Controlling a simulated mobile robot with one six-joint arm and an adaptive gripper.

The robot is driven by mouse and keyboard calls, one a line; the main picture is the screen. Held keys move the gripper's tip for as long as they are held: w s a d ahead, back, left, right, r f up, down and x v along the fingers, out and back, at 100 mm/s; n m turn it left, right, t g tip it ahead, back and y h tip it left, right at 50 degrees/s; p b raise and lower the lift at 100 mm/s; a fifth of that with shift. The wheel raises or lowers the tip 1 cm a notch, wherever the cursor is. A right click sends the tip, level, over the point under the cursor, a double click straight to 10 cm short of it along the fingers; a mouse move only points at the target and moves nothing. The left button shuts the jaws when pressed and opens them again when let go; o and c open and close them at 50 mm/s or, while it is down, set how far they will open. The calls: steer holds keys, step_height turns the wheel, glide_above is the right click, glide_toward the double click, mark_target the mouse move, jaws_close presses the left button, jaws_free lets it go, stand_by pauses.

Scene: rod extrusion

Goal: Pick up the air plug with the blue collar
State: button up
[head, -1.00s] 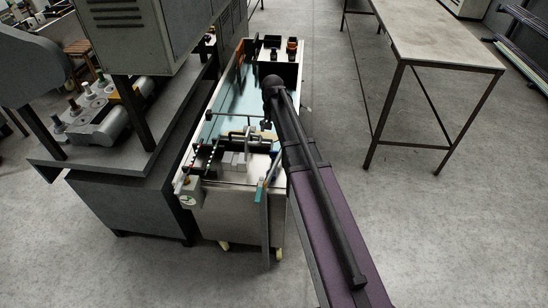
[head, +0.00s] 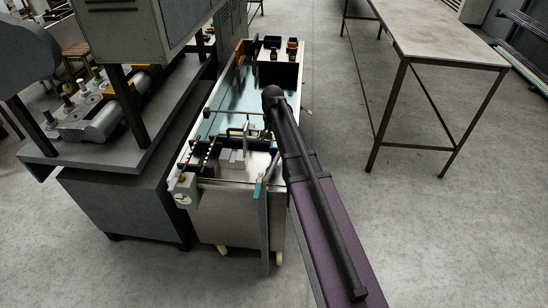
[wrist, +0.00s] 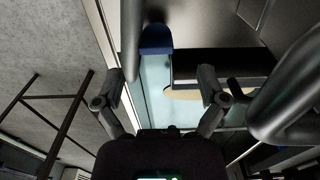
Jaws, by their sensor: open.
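A blue collar (wrist: 156,40) shows in the upper middle of the wrist view, below a dark narrow part; it appears to be the air plug's collar. My gripper (wrist: 161,76) is open and empty, with its two fingers spread left and right. The collar appears between the fingers' lines, beyond the tips and not touching them. In the head view my gripper is largely hidden behind my arm, over the long metal trough (head: 225,215). I cannot pick out the blue collar in the head view.
In the wrist view a thick grey pipe (wrist: 295,95) is close on the right, and a pale rod (wrist: 131,40) runs beside the collar. In the head view a dark machine (head: 130,190) stands left of the trough, and a table (head: 440,40) stands right. The floor between is clear.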

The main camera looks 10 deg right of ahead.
mark_target(274, 148)
steer(key=shift+f, duration=0.4)
steer(key=shift+f+b, duration=0.1)
steer(key=shift+b, duration=0.2)
steer(key=shift+s+d+f+b, duration=0.1)
steer(key=shift+s+f+b, duration=0.05)
steer(key=shift+f+b, duration=1.1)
steer(key=shift+s+d+f+b, duration=0.1)
steer(key=shift+f+b, duration=1.15)
steer(key=c, duration=1.1)
